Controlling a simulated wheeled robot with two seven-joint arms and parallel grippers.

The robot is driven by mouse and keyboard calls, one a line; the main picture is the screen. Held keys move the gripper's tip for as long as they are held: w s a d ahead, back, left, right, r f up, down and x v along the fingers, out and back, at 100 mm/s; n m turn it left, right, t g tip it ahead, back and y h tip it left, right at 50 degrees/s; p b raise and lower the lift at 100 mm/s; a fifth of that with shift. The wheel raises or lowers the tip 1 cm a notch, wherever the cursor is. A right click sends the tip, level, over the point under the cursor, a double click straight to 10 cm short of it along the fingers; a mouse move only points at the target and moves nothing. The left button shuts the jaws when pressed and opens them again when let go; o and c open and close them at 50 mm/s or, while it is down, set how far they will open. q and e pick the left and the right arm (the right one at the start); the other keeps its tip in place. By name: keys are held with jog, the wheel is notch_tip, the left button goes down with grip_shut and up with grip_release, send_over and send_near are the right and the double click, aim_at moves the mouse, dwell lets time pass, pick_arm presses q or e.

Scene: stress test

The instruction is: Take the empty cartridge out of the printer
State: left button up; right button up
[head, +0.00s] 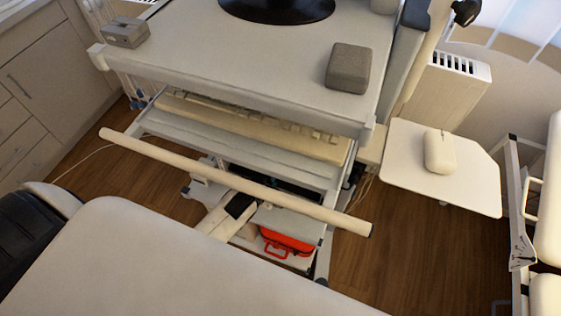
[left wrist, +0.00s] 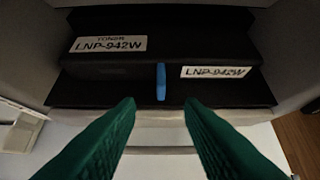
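In the left wrist view, a black toner cartridge (left wrist: 110,90) sits in the grey opening of the printer (left wrist: 284,50). Two white labels on the black parts read "LNP-942W", the upper left one also "TONER". A narrow blue tab (left wrist: 161,82) stands upright at the middle of the cartridge front. My left gripper (left wrist: 160,103) has green fingers, spread wide apart on either side of the tab's line. They are empty, just in front of the cartridge. In the head view the fingers and printer cannot be made out clearly. My right gripper is in neither view.
A cart top (head: 240,60) holds two small grey boxes. Below it are a keyboard shelf (head: 230,135) and a long pale bar (head: 230,180). A red case (head: 287,243) lies low down. A small side table (head: 470,185) stands at right, with wooden floor in front.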

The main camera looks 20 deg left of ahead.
aim_at(272, 179)
pick_arm(q)
jog(key=x, duration=0.6)
jog(key=shift+w+r, duration=0.15)
jog(key=shift+r, duration=0.05)
grip_shut()
jog(key=shift+r, duration=0.1)
